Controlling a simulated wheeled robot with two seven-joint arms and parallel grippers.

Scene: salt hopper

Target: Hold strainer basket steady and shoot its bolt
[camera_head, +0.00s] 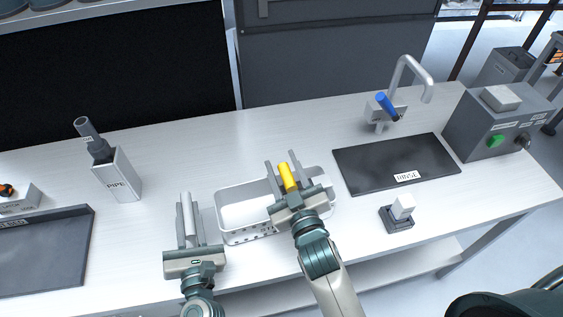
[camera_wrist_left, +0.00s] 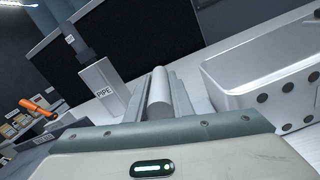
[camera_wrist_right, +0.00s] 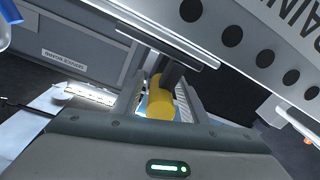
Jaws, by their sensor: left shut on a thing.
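The white strainer basket (camera_head: 228,237) sits on the bench with its perforated front wall toward me; it also shows in the left wrist view (camera_wrist_left: 285,90). My left gripper (camera_head: 190,224) is shut on a pale grey cylindrical handle (camera_head: 187,208) just left of the basket. The handle also shows between the fingers in the left wrist view (camera_wrist_left: 158,92). My right gripper (camera_head: 285,176) is over the basket's right part, its fingers apart on either side of the yellow bolt handle (camera_head: 288,177). The yellow handle shows between them in the right wrist view (camera_wrist_right: 160,104). The arm hides part of the basket.
A PIPE holder (camera_head: 118,176) stands at left beside a dark tray (camera_head: 45,255). At right are a dark RINSE mat (camera_head: 390,160), a tap with a blue lever (camera_head: 386,103), a small white-topped block (camera_head: 402,207) and a grey control box (camera_head: 500,125). Bench front is clear.

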